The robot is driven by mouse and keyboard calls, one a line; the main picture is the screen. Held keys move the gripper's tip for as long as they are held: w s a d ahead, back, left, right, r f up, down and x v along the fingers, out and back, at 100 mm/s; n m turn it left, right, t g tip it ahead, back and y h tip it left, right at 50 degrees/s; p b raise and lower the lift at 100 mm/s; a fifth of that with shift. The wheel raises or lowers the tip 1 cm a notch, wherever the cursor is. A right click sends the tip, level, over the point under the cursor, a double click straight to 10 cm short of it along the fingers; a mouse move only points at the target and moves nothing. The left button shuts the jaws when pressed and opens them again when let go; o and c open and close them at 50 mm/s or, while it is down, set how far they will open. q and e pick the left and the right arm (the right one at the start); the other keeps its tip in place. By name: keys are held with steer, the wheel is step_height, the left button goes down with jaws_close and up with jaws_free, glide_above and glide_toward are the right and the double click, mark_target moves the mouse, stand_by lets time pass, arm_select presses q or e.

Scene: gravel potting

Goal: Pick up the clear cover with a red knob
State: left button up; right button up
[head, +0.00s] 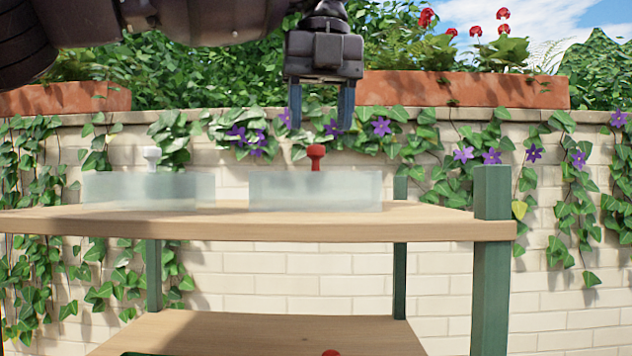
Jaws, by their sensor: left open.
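The clear cover with a red knob (315,190) stands on the upper wooden shelf, right of the shelf's middle. Its red knob (316,153) sticks up from the top. My left gripper (321,122) is open and empty, pointing down above the red knob, with a small gap between its fingertips and the knob in the picture. My right gripper is not in view.
A second clear cover with a white knob (149,190) stands to the left on the same shelf (440,222). A green post (491,260) rises at the shelf's right end. A red knob (331,353) shows at the lower shelf's bottom edge. An ivy-covered brick wall (560,265) is behind.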

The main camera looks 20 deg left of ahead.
mark_target(316, 148)
arm_select(q)
steer(key=shift+a+f, duration=0.25)
steer(key=shift+f, duration=0.6)
steer(key=shift+w+a+f, duration=0.1)
steer(key=shift+w+f, duration=0.05)
steer(key=shift+f, duration=0.6)
steer(key=shift+w+a+f, duration=0.1)
steer(key=shift+f, duration=0.6)
steer(key=shift+d, duration=0.1)
jaws_close()
steer(key=shift+r, duration=0.15)
step_height(316, 148, up, 10)
steer(key=shift+f, duration=0.1)
